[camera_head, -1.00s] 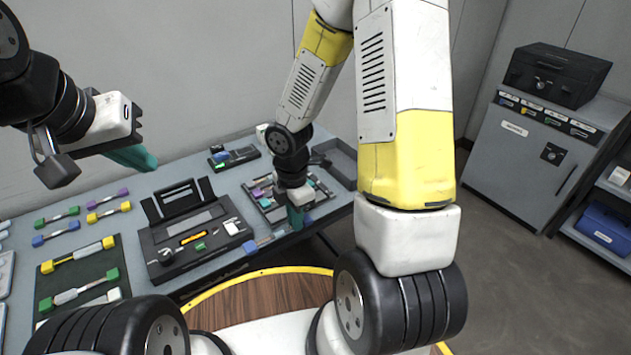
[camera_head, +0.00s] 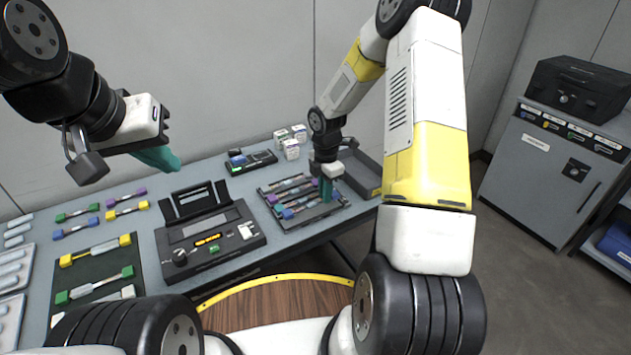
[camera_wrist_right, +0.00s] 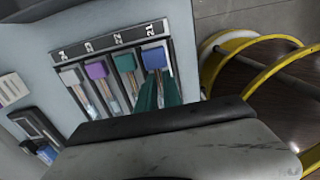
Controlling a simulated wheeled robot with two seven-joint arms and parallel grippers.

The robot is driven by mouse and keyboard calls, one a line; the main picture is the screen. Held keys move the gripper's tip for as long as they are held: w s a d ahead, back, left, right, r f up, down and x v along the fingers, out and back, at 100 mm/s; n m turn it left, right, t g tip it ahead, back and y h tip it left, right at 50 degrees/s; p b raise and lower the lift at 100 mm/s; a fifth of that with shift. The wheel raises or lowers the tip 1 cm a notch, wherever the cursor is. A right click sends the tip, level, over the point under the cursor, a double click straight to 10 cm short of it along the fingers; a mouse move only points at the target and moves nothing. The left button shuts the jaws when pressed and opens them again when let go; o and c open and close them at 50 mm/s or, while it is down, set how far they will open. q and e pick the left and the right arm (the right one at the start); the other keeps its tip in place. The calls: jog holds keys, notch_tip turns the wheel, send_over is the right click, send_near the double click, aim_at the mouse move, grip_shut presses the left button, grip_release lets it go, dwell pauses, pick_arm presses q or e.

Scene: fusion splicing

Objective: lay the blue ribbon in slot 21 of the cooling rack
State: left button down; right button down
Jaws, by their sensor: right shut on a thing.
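The cooling rack (camera_head: 322,215) is a dark tray on the right part of the bench, with several ribbons in it. The right wrist view shows its slot labels 24, 23, 22 and 21 (camera_wrist_right: 150,29). The blue ribbon (camera_head: 287,214) has a blue end block (camera_wrist_right: 155,58) lined up below label 21. My right gripper (camera_head: 327,188) points down at the rack, its teal fingers (camera_wrist_right: 159,95) shut on this ribbon. Whether the ribbon rests on the slot floor cannot be told. My left gripper (camera_head: 160,158) hangs empty above the bench; its finger gap is unclear.
Slots 22 to 24 hold teal (camera_wrist_right: 125,62), purple (camera_wrist_right: 96,70) and grey (camera_wrist_right: 70,77) ended ribbons. The black splicer (camera_head: 210,245) stands left of the rack. A dark mat (camera_head: 100,268) with ribbons lies further left. Small white boxes (camera_head: 290,148) stand behind the rack.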

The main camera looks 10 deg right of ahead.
jog(key=shift+f, duration=1.1)
jog(key=shift+f, duration=0.2)
jog(key=c, duration=1.8)
grip_release()
jog(key=shift+r, duration=0.15)
